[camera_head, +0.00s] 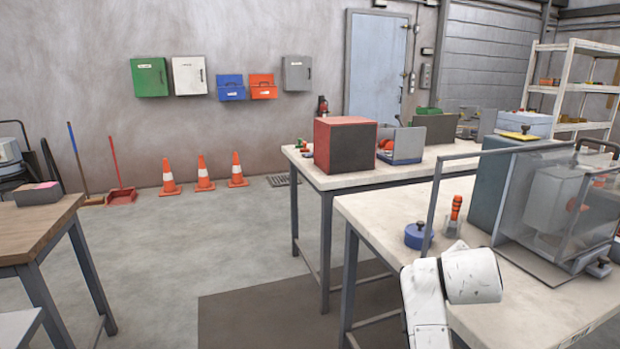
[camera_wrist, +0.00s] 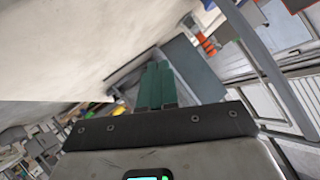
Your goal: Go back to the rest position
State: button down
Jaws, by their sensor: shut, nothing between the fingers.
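My gripper (camera_wrist: 157,88) shows in the wrist view with its two green fingers side by side, shut and empty. Behind the fingers the wrist view is tilted, with a pale surface at the upper left. In the head view part of my white arm shows at the lower right, in front of the near bench (camera_head: 390,215). The fingers cannot be made out in the head view.
A bagger with a clear guard (camera_head: 575,205) stands on the near bench, beside a blue round container (camera_head: 419,236) and an orange-handled tool (camera_head: 456,208). A red and black box (camera_head: 345,146) stands on the bench behind. Three cones (camera_head: 204,174) line the wall. The left-centre floor is open.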

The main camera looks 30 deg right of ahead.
jog(key=a+f+n+t+y, duration=0.2)
jog(key=a+f+n+y, duration=0.3)
jog(key=a+f+n, duration=0.6)
jog(key=s+a+f+n+g+y, duration=0.1)
jog(key=s+a+f+n+y, duration=0.35)
jog(key=a, duration=0.65)
jog(key=s+a+f+n+g+y, duration=0.1)
jog(key=s+a+f+n+y, duration=0.1)
jog(key=s+a+f+n, duration=0.65)
jog(key=s+r+m+g+p, duration=0.3)
jog(key=s+m+g+p, duration=0.1)
jog(key=s+p, duration=0.3)
jog(key=shift+s+r+m+p, duration=0.2)
jog(key=shift+r+m+p, duration=0.15)
jog(key=shift+p, duration=0.2)
jog(key=shift+h, duration=0.25)
